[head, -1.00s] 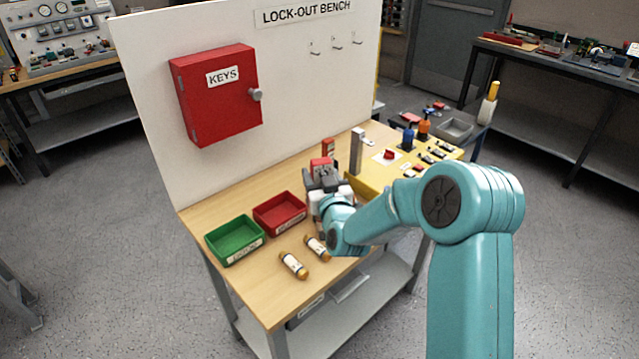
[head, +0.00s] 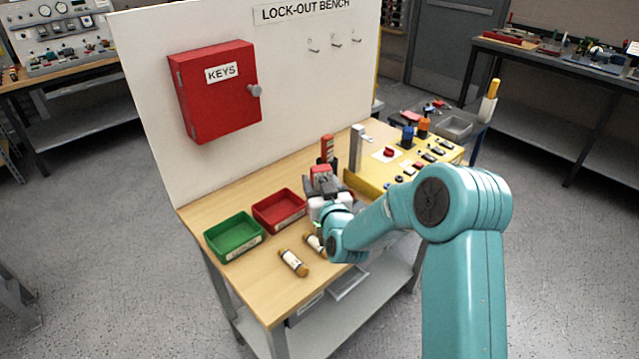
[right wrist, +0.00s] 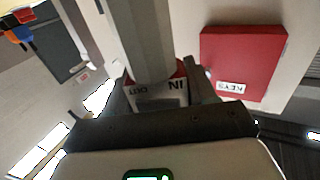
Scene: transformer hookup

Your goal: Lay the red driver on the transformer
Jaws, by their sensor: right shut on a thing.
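An orange-red upright piece (head: 327,147) stands behind the gripper. I cannot tell whether it is the red driver. I cannot make out a transformer for sure. My left gripper is not in view.
Green (head: 234,238) and red (head: 279,210) trays and two brass-ended cylinders (head: 293,263) lie left of my arm. A grey post (head: 357,150) and a yellow panel (head: 400,165) stand to the right. A red key cabinet (head: 216,92) hangs on the backboard.

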